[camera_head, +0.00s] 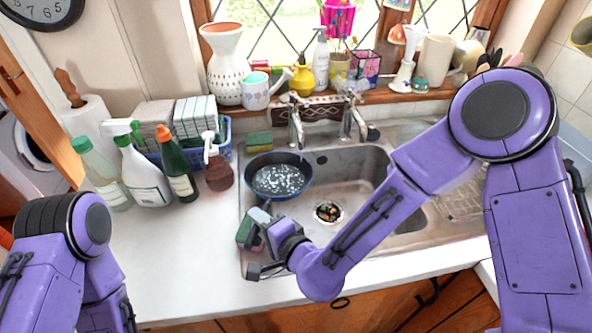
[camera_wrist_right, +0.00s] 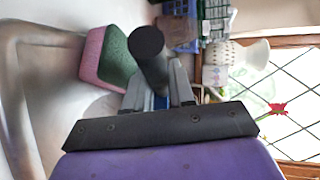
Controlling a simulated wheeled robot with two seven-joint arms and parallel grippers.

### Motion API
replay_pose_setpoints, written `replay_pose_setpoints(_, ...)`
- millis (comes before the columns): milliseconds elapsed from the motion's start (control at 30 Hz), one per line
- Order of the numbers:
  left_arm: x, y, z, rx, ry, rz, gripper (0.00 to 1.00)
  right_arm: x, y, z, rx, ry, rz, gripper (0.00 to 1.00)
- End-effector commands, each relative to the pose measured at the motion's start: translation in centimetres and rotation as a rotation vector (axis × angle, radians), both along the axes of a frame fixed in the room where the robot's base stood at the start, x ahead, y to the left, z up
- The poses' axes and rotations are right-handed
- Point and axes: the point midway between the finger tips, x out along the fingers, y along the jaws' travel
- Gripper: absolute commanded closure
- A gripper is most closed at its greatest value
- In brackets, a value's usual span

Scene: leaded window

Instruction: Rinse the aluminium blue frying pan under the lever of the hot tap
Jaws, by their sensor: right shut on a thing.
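The blue frying pan (camera_head: 290,192) has a dark inside covered with pale speckles, which may be water or suds. It is over the left part of the sink, below and in front of the left tap (camera_head: 296,128). A second tap (camera_head: 346,122) stands to its right; I cannot tell which is hot, or whether water runs. My right gripper (camera_head: 262,222) is shut on the pan's handle at the near side of the pan. In the right wrist view the dark handle (camera_wrist_right: 147,46) rises between the fingers (camera_wrist_right: 160,90); the pan itself is hidden there. My left gripper is out of view.
A pink-and-green sponge (camera_head: 245,231) is close beside my right gripper. A yellow-green sponge (camera_head: 259,142) lies behind the pan. Bottles, including a brown pump bottle (camera_head: 218,172), stand left of the sink. The drain (camera_head: 328,212) holds scraps. Front-left counter (camera_head: 185,250) is clear.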

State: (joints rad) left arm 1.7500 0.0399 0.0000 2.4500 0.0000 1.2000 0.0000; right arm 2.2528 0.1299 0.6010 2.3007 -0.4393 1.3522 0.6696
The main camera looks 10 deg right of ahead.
Motion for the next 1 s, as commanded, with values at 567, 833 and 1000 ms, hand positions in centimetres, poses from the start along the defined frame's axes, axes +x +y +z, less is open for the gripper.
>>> replay_pose_setpoints(567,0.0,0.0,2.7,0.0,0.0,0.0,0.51,-2.8,3.2,3.6,-0.001,-0.003,0.0,1.0)
replay_pose_setpoints(833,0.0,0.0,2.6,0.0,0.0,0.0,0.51,-2.8,3.2,3.5,-0.001,-0.003,0.0,1.0)
replay_pose_setpoints(1000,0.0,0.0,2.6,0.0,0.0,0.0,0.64,-2.7,3.2,3.5,-0.001,-0.003,0.0,1.0)
